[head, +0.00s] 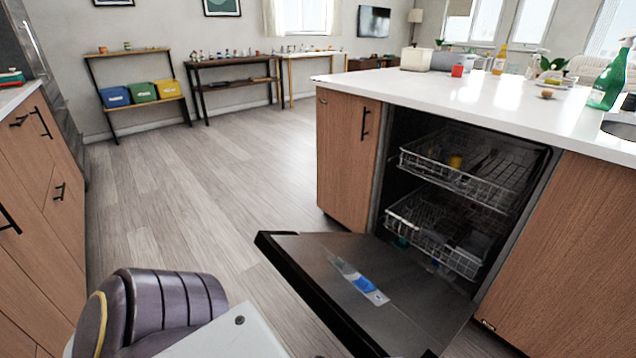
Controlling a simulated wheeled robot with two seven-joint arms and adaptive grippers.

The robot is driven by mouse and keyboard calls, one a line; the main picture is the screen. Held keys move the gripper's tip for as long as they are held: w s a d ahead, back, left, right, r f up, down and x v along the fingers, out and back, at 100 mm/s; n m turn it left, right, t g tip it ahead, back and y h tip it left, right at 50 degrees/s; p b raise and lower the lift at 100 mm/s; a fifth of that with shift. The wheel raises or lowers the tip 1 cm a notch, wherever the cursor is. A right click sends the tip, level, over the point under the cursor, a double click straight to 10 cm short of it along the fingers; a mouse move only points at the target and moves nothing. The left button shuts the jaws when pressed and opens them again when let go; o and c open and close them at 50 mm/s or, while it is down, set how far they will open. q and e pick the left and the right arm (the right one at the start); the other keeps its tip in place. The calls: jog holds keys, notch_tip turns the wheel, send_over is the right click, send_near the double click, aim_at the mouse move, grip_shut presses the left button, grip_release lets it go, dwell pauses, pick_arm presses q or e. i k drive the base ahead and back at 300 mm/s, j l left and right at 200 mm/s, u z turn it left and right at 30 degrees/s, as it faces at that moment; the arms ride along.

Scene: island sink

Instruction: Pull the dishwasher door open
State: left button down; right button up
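The dishwasher (382,165) is built into the island. Its door (330,265) is swung down and out from the front, showing its dark inner face, with a blue and white item or label on it. The door looks close to level; its exact angle is hard to tell. The upper rack (478,186) and lower rack (462,262) are inside the dark tub, with a yellow item in the upper one. The door's near end is cut off by the frame's bottom edge. Neither of my grippers shows; only part of my own body is at the bottom left.
A wooden cabinet (345,150) flanks the dishwasher on the left. Drawers (40,190) stand at far left. The wood floor (200,190) between is clear.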

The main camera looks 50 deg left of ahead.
aim_at(412, 313)
jog(key=i+l+u, duration=0.1)
jog(key=l+u, duration=0.15)
jog(key=u, duration=0.15)
jog(key=l+u, duration=0.2)
jog(key=u, duration=0.25)
jog(key=l+u, duration=0.4)
jog(key=i+j, duration=0.05)
jog(key=j, duration=0.05)
